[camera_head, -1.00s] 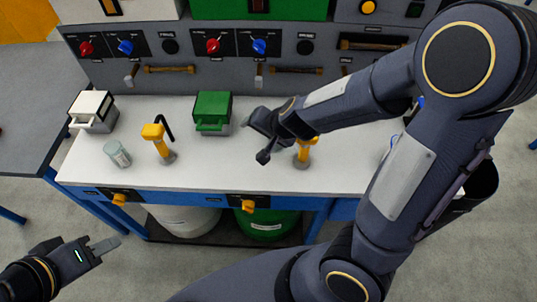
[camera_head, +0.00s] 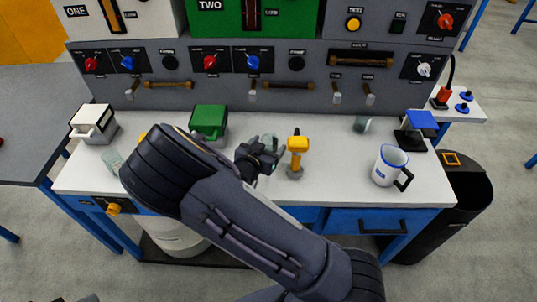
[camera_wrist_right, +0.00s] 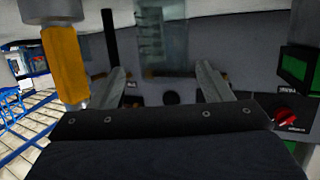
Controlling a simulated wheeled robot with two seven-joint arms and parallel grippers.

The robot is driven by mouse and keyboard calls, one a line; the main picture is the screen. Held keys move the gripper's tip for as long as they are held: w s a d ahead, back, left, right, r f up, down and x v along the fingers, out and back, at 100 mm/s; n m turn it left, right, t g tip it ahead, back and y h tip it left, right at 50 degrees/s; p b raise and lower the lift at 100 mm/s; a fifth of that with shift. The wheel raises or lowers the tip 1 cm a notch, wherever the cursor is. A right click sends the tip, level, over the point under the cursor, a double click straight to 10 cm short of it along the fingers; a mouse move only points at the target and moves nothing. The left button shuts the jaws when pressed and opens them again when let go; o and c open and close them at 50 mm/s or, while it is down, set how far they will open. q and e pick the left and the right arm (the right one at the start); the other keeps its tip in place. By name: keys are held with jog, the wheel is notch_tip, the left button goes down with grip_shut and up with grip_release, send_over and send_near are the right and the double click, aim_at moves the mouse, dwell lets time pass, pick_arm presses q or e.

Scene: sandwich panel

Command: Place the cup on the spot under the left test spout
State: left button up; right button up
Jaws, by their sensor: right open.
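My right gripper (camera_head: 258,160) is open above the bench, between the green box and the right yellow post. A clear glass cup (camera_head: 268,143) stands just beyond its fingers. In the right wrist view this cup (camera_wrist_right: 162,35) shows between the two open fingers (camera_wrist_right: 160,88), with a gap on each side. The right test spout (camera_head: 297,152) is a yellow post to the right of the gripper. The left spout (camera_head: 143,135) is nearly all hidden behind my right arm, and the spot under it is hidden. Only a sliver at the bottom edge may be my left gripper.
Another clear glass (camera_head: 112,161) stands at the bench's left, partly behind my arm. A green box (camera_head: 209,122) and a white box (camera_head: 94,123) stand behind.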

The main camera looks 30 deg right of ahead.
aim_at(272, 138)
jog(key=x, duration=0.4)
jog(key=shift+w+d+f, duration=0.1)
jog(key=shift+w+f, duration=0.1)
jog(key=shift+w, duration=0.2)
jog(key=c, duration=1.1)
jog(key=shift+r, duration=0.1)
jog(key=shift+c, duration=0.3)
